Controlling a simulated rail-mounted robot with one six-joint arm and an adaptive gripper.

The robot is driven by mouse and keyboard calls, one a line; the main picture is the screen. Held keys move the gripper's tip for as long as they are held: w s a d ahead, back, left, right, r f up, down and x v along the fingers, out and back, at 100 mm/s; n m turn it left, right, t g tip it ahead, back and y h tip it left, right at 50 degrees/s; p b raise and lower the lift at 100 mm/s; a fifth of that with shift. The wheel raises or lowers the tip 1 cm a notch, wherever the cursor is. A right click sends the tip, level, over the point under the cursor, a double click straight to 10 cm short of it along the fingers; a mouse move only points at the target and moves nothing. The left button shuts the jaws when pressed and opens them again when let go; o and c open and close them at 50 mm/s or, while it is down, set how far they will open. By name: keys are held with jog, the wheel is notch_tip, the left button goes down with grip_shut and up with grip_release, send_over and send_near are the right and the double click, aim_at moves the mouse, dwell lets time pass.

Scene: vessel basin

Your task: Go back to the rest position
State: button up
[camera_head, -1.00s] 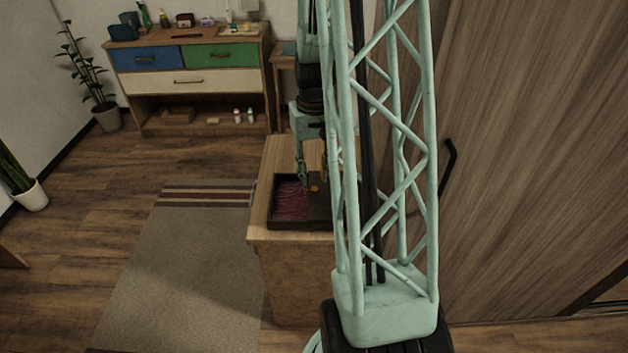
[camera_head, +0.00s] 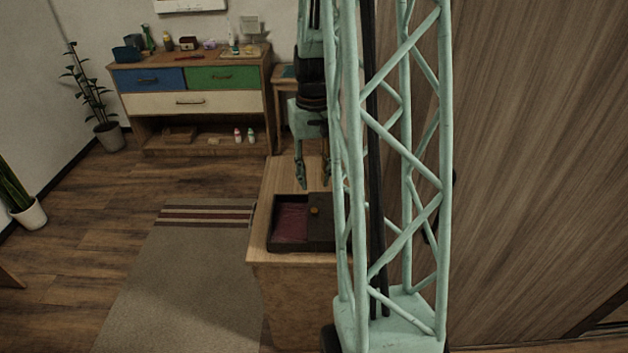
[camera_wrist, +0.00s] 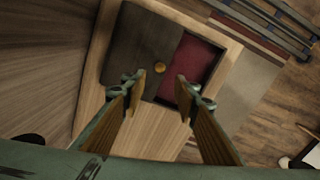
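My gripper (camera_head: 314,172) hangs above a wooden cabinet top (camera_head: 282,178), beyond a dark box. In the wrist view my gripper (camera_wrist: 158,88) is open, with nothing between its two wood-faced fingers. The dark box (camera_head: 271,240) sits on the cabinet top. Its red-lined inside (camera_head: 291,222) shows on the left and a dark lid with an orange knob (camera_head: 315,210) covers the right part. In the wrist view the dark lid (camera_wrist: 145,48) and red lining (camera_wrist: 190,65) lie beyond the fingertips. My lattice column hides the right side of the cabinet in the head view.
A dresser (camera_head: 190,103) with blue, green and cream drawers stands at the back, small items on top. A striped rug (camera_head: 180,275) lies left of the cabinet. Potted plants stand at the left wall. A large wooden door or panel (camera_head: 540,150) fills the right.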

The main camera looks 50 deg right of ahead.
dwell(0.7)
jog(key=w+a+r+n+t+h, duration=0.15)
jog(key=a+r+n, duration=0.35)
jog(key=a+r, duration=1.45)
jog(key=s+a+r+n+t, duration=0.1)
jog(key=s+a+r, duration=0.3)
jog(key=s+a, duration=0.4)
jog(key=s+a+r+n+t+y, duration=0.1)
jog(key=s+a+r, duration=0.3)
jog(key=s+a, duration=0.5)
jog(key=shift+a+r+n, duration=0.2)
jog(key=shift+a+n, duration=0.2)
jog(key=shift+a, duration=1.4)
jog(key=shift+t+y, duration=0.25)
jog(key=shift+s+d, duration=0.1)
